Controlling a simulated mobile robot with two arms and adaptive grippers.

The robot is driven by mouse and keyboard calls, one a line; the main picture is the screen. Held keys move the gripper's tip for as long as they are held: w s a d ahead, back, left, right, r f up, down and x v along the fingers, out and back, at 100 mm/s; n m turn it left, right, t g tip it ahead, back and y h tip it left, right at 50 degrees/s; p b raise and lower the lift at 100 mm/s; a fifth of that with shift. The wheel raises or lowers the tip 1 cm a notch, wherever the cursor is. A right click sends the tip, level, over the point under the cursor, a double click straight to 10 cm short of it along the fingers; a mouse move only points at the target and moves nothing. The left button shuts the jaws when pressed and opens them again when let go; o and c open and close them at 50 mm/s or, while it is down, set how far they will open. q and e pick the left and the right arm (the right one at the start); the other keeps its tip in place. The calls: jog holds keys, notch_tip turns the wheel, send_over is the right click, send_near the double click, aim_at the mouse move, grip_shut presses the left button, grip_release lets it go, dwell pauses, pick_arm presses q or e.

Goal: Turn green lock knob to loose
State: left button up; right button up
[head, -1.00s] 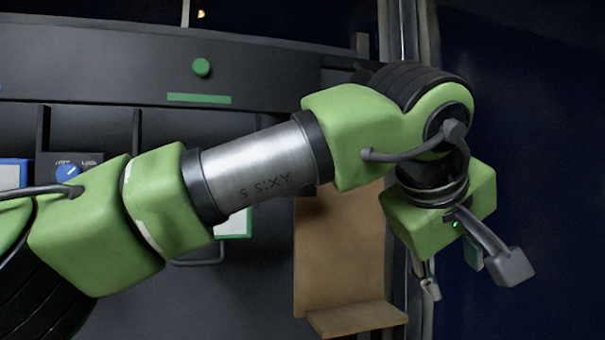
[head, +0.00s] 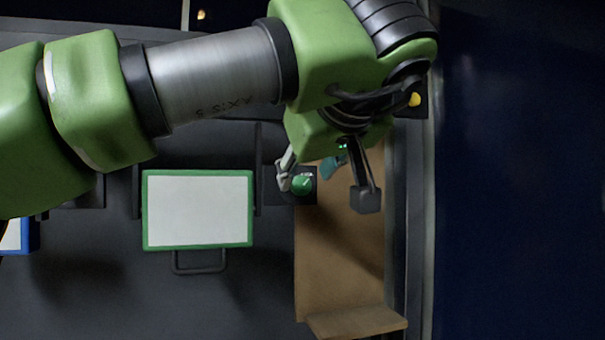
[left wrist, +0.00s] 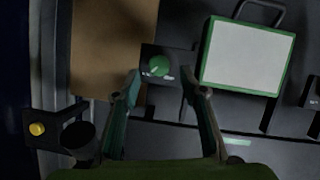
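The green lock knob (head: 301,184) is a small round knob on a dark square plate, right of the green-framed white panel. It shows uncovered in the left wrist view (left wrist: 159,66), with small white marks on its plate that are too small to read. My left gripper (head: 325,188) is open, its fingers spread and nothing between them. In the left wrist view the knob lies just beyond and between the fingertips (left wrist: 161,80). Contact cannot be told. My right gripper is not in view.
The green-framed white panel (head: 198,210) with a dark handle (head: 200,268) is left of the knob. A brown board (head: 340,255) with a ledge (head: 357,322) is below right. A yellow knob (head: 414,99) and a vertical post (head: 428,230) are to the right.

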aim_at(300, 187)
pick_arm(q)
jog(key=shift+p+x, duration=0.5)
jog(key=shift+x, duration=1.6)
jog(key=shift+d, duration=0.1)
jog(key=c, duration=1.1)
jog(key=shift+c, duration=0.2)
jog(key=shift+f+n+h+b, duration=0.15)
jog(key=shift+n+h+b, duration=0.2)
jog(key=shift+b, duration=0.55)
jog(key=n+t+h+b, duration=0.1)
jog(key=n+b, duration=0.2)
jog(key=b, duration=0.3)
jog(key=n+t+h+b, duration=0.1)
jog(key=n+t+b, duration=0.1)
jog(key=n+b, duration=0.2)
jog(key=f+n+t+h+b, duration=0.1)
jog(key=n+b, duration=0.3)
jog(key=b, duration=0.4)
jog(key=shift+s+a+n+t+h+b, duration=0.15)
jog(key=shift+a+n+t+h+b, duration=0.15)
jog(key=shift+t, duration=0.2)
jog(key=shift+r+n+t+b, duration=0.2)
jog(key=shift+n+t+b, duration=0.2)
jog(key=shift+n+b, duration=0.55)
